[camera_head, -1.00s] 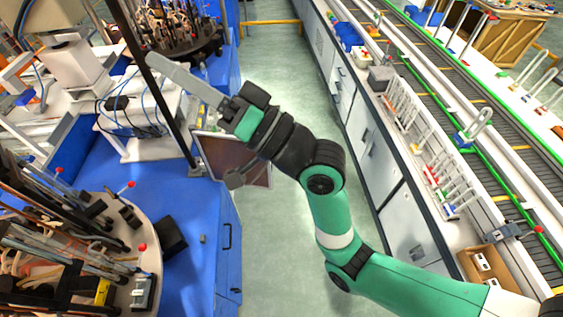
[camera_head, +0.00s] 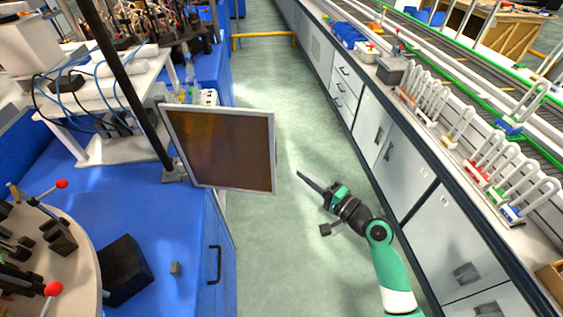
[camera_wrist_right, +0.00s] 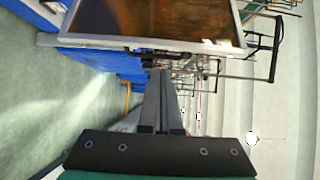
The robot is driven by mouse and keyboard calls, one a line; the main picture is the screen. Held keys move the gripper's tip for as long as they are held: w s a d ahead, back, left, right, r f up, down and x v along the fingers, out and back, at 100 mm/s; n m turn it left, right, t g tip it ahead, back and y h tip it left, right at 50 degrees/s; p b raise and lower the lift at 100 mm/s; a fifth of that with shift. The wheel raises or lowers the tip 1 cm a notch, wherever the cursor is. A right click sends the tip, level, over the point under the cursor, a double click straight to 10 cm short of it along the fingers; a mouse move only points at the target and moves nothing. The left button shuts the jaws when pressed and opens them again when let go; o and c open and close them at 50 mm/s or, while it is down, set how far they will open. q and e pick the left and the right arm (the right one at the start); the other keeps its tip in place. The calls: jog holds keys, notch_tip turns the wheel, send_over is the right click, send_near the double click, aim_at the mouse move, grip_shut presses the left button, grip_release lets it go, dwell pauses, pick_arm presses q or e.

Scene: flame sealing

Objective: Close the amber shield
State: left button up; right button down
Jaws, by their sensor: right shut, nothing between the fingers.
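The amber shield (camera_head: 220,148) is a dark amber panel in a pale metal frame, standing upright beside a black post at the blue bench's edge. Its outer side hangs over the aisle. My right gripper (camera_head: 300,175) is to the right of the shield in the head view, over the aisle, shut and empty, with a visible gap between them. In the right wrist view, the shield (camera_wrist_right: 155,18) fills the top, and the shut fingers (camera_wrist_right: 161,74) point toward its lower frame edge. I cannot tell from that view whether they touch. My left gripper is not in view.
The blue bench (camera_head: 130,205) carries a round turntable (camera_head: 75,285) with tools and red-tipped levers, and a black block (camera_head: 123,270). A white-topped counter (camera_head: 440,165) with racks and a conveyor runs along the right. The grey aisle floor between is clear.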

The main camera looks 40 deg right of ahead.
jog(key=w+b, duration=0.2)
jog(key=w, duration=0.7)
jog(key=shift+w, duration=0.25)
jog(key=shift+a, duration=0.1)
